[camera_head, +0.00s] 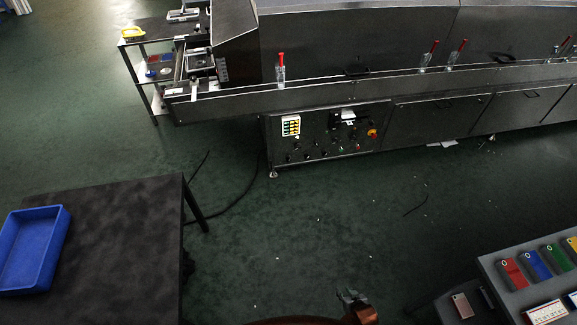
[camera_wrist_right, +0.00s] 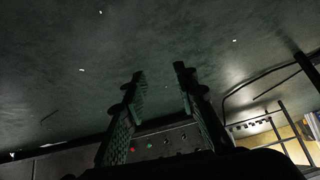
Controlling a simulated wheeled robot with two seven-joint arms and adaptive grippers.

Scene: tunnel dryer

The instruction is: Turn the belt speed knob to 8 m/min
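The control panel (camera_head: 327,134) is on the lower front of the dark tunnel dryer in the head view. It carries several small dark knobs, a lit display (camera_head: 291,126) and a red and yellow emergency stop (camera_head: 372,133). I cannot tell which knob is the belt speed knob or read its setting. My right gripper (camera_head: 352,297) is at the bottom of the head view, well apart from the panel. In the right wrist view my right gripper (camera_wrist_right: 158,75) is open and empty, with part of the panel (camera_wrist_right: 165,144) behind its fingers. My left gripper is out of view.
A dark table (camera_head: 125,245) with a blue tray (camera_head: 58,250) stands at left. A grey stand (camera_head: 489,262) with coloured tags is at lower right. A cable (camera_head: 240,200) lies on the floor. The floor between my right gripper and the dryer is mostly free.

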